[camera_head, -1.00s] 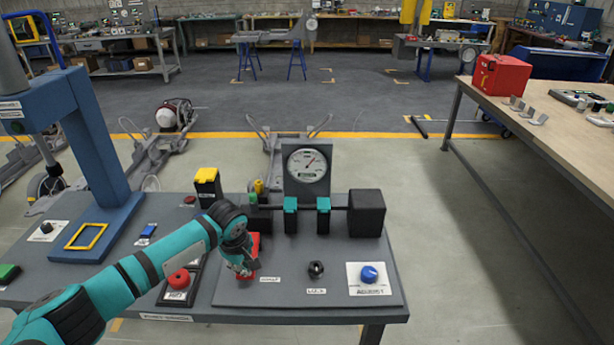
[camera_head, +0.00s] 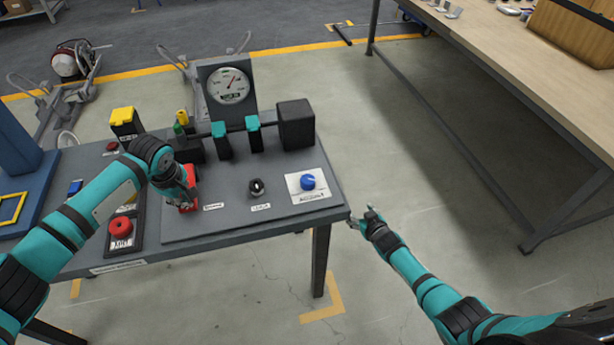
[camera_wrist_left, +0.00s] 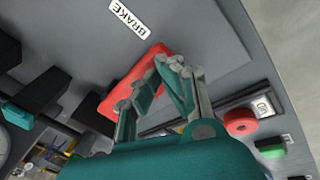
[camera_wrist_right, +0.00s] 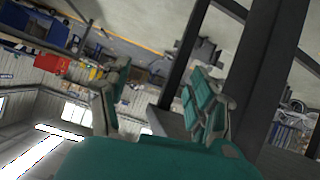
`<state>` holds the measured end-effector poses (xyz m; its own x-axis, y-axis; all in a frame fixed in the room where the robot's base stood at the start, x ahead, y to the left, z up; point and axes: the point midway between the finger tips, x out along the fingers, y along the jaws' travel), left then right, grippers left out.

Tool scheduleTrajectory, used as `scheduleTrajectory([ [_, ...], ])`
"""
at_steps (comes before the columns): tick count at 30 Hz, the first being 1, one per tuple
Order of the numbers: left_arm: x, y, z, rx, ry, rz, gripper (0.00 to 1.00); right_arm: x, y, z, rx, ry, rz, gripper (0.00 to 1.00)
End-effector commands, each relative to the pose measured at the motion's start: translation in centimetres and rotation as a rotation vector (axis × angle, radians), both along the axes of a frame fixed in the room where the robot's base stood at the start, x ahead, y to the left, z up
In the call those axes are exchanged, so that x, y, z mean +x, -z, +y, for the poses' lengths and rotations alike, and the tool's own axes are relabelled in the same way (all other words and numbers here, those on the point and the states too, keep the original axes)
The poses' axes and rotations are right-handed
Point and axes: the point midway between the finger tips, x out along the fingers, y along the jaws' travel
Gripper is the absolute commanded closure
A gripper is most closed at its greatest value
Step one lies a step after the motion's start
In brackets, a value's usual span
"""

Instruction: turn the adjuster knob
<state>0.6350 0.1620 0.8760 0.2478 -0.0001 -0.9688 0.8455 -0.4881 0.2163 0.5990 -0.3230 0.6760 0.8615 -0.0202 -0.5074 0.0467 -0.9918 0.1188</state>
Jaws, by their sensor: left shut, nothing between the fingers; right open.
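The blue adjuster knob (camera_head: 307,182) stands on a white labelled plate (camera_head: 322,194) at the right end of the bench panel. A black knob (camera_head: 256,187) is to its left. My left gripper (camera_head: 187,206) is shut and empty, at the red brake part (camera_head: 193,177) on the panel; the left wrist view shows its fingers (camera_wrist_left: 150,88) over the red brake part (camera_wrist_left: 128,82). I cannot tell whether they touch it. My right gripper (camera_head: 365,218) is open and empty, right of the bench corner and apart from the blue knob. The right wrist view does not show the knob.
The gauge (camera_head: 229,86) and a black block (camera_head: 295,124) on a shaft stand behind the knobs. A red button (camera_head: 121,227) is left of my left gripper. A long wooden-topped table (camera_head: 520,60) is at right, with open floor between.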

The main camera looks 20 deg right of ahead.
Motion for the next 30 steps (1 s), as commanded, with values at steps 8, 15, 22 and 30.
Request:
scheduleTrajectory([
  [8,0.0,0.1,0.0,0.000,0.000,0.001,1.00,13.7,-20.9,2.6,-0.032,-0.186,-0.445,0.38],
  [15,0.0,0.1,0.0,0.000,0.000,0.001,1.00,14.4,-33.0,19.3,-0.240,-0.854,-0.737,0.38],
  [22,0.0,0.1,0.0,0.000,0.000,0.001,1.00,7.5,-32.3,29.1,-0.543,-1.617,-0.618,0.38],
  [30,0.0,0.1,0.1,0.002,0.000,0.001,1.00,4.0,-28.2,22.9,-0.984,-2.112,0.050,0.38],
])
